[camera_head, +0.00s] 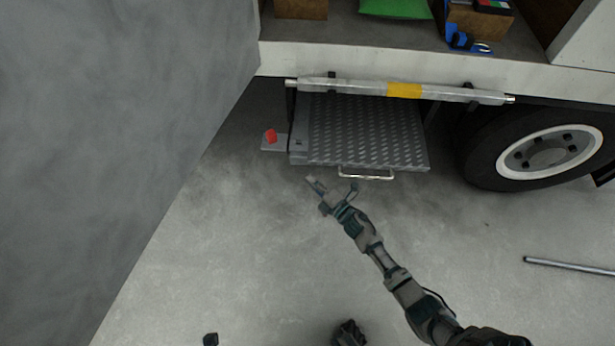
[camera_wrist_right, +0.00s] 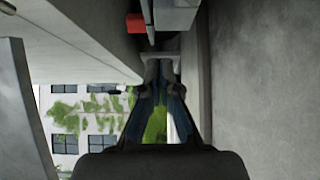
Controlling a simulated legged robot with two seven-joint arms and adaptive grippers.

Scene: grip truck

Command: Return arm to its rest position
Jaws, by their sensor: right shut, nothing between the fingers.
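My right gripper (camera_head: 331,192) is over the concrete floor, just in front of the truck's step as seen in the head view. Its arm reaches up from the lower right. In the wrist view its fingers (camera_wrist_right: 159,72) are close together, shut and empty. The diamond-plate step (camera_head: 365,130) has a metal handle (camera_head: 366,177) on its front edge. In the head view the gripper looks close to the handle's left end but is not around it; I cannot tell whether they touch. My left gripper is not seen.
A red part (camera_head: 270,136) sits on a bracket left of the step. A bar with a yellow band (camera_head: 404,90) runs above it. A wheel (camera_head: 548,152) stands right, a grey wall (camera_head: 110,130) left. A metal rod (camera_head: 570,266) lies at right. The floor (camera_head: 220,270) is mostly clear.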

